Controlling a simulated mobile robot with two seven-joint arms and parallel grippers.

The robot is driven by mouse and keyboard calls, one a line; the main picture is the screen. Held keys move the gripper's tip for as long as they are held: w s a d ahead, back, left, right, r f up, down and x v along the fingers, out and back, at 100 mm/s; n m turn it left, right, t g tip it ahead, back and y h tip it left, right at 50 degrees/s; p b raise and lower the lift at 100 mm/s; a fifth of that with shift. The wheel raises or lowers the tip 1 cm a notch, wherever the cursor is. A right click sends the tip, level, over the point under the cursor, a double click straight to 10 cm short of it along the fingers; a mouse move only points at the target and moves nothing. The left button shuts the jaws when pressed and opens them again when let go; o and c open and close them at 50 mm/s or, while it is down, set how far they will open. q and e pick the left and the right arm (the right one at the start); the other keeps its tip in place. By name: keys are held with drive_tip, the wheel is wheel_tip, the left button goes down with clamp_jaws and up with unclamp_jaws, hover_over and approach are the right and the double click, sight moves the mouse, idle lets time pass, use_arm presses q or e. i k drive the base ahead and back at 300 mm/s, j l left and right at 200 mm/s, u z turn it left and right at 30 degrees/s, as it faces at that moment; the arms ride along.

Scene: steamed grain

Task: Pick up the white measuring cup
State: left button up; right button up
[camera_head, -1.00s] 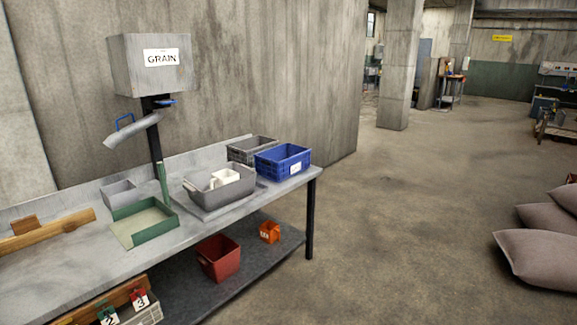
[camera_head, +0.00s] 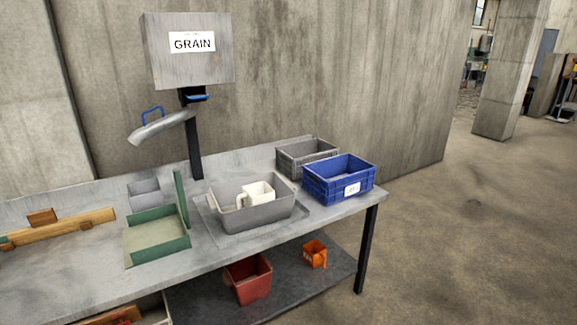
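The white measuring cup (camera_head: 259,192) sits inside the grey tub (camera_head: 262,215) on the workbench. Its handle side faces left, and the tub wall hides its lower part. The tub stands on a flat grey tray (camera_head: 215,229). Neither of my grippers shows in the head view.
A blue crate (camera_head: 322,185) stands right of the tub, with a grey crate (camera_head: 300,153) behind it. Left are a green open box (camera_head: 160,250) and the grain hopper (camera_head: 190,65) with its chute (camera_head: 160,127). A red bin (camera_head: 248,284) and an orange container (camera_head: 314,254) sit on the lower shelf. Floor right is clear.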

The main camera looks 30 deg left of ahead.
sight(256, 193)
drive_tip(key=i+l+u, duration=0.1)
drive_tip(key=i+u, duration=0.25)
drive_tip(key=i, duration=0.2)
drive_tip(key=i+l+u, duration=0.3)
drive_tip(key=i, duration=0.25)
drive_tip(key=i+l+u, duration=0.15)
drive_tip(key=u, duration=0.35)
drive_tip(key=i+l+u, duration=0.3)
drive_tip(key=u, duration=0.15)
drive_tip(key=i+l+u, duration=0.2)
drive_tip(key=l+u, duration=0.15)
drive_tip(key=u, duration=0.15)
drive_tip(key=i+l+u, duration=0.1)
drive_tip(key=l+u, duration=0.4)
drive_tip(key=j, duration=0.1)
